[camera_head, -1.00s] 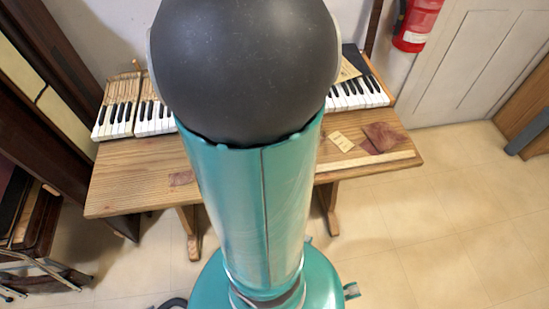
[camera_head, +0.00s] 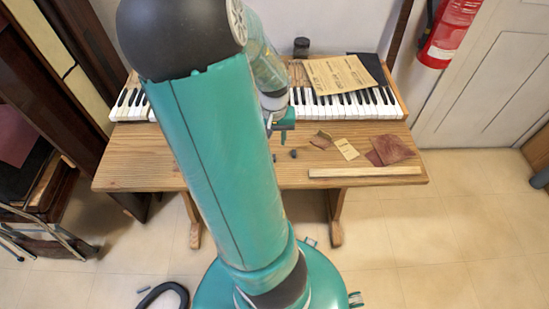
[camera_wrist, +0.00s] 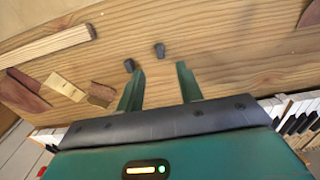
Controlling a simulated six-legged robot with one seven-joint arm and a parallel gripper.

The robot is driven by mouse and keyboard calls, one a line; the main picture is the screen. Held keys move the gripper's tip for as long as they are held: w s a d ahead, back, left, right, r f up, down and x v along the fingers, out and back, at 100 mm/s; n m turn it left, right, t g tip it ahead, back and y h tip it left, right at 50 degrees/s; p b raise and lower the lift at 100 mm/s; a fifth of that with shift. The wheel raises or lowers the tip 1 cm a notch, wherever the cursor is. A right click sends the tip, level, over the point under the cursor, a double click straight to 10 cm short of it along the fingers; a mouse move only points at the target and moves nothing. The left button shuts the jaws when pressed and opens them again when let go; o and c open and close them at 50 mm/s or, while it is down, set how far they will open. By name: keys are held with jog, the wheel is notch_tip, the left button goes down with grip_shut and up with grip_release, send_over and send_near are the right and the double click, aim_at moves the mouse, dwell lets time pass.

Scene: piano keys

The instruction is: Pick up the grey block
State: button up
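Two small dark grey blocks lie on the wooden bench (camera_head: 140,170). In the wrist view one block (camera_wrist: 159,49) lies just beyond the gap between my fingertips, and the other block (camera_wrist: 128,65) lies by the left fingertip. They also show in the head view as one block (camera_head: 293,153) and, partly beside my arm, another (camera_head: 274,158). I cannot tell which one the task means. My gripper (camera_wrist: 160,68) is open with nothing between its fingers, and it points at the bench top. Its height above the bench is hard to judge.
A piano keyboard (camera_head: 345,106) with paper sheets (camera_head: 341,74) on it runs along the back. A wood strip (camera_head: 365,172), a tan card (camera_head: 346,149) and dark red sheets (camera_head: 391,149) lie on the bench's right. A dark jar (camera_head: 301,47) stands behind. The bench's left part looks clear.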

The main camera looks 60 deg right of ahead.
aim_at(274, 157)
notch_tip(274, 157, down, 8)
jog(key=shift+d+f, duration=0.1)
grip_shut()
dwell(0.5)
